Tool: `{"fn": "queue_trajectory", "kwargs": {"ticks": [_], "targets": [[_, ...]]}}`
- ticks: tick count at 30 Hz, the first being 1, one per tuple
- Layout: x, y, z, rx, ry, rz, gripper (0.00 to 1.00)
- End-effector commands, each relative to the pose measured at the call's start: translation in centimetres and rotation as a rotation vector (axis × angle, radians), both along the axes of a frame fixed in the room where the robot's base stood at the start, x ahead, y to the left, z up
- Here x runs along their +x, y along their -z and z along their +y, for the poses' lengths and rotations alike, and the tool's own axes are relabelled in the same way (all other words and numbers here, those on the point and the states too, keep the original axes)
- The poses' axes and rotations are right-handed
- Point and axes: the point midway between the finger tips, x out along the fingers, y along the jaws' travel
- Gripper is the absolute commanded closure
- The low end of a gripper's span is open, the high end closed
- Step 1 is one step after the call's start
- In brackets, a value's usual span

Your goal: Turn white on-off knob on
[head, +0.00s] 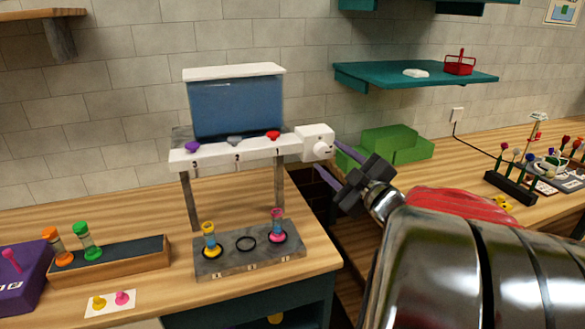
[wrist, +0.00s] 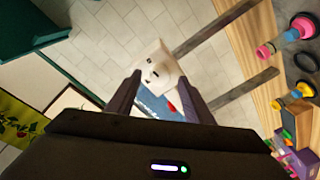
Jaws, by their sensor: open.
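The white on-off knob (head: 323,147) sits on a white box (head: 307,138) at the right end of the dispenser stand. In the wrist view the white knob (wrist: 160,72) shows between the fingertips, with small dark marks beside it on the box. My gripper (head: 331,160) is open and empty, its two purple fingers pointing at the knob from the right. In the wrist view my gripper (wrist: 158,80) straddles the knob in line of sight. I cannot tell whether the tips reach around it or touch it.
A blue tank (head: 237,105) stands above a white rail with purple, grey and red levers. Below is a grey tray (head: 222,267) with two vials. A green stepped block (head: 395,146) and a teal shelf (head: 420,86) are at the right. A gap separates the two counters.

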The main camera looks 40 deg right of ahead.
Motion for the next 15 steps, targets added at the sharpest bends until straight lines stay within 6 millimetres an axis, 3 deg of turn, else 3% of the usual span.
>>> {"fn": "queue_trajectory", "kwargs": {"ticks": [15], "targets": [[-6.5, 0.2, 1.0, 0.001, 0.003, 0.001, 0.53]]}}
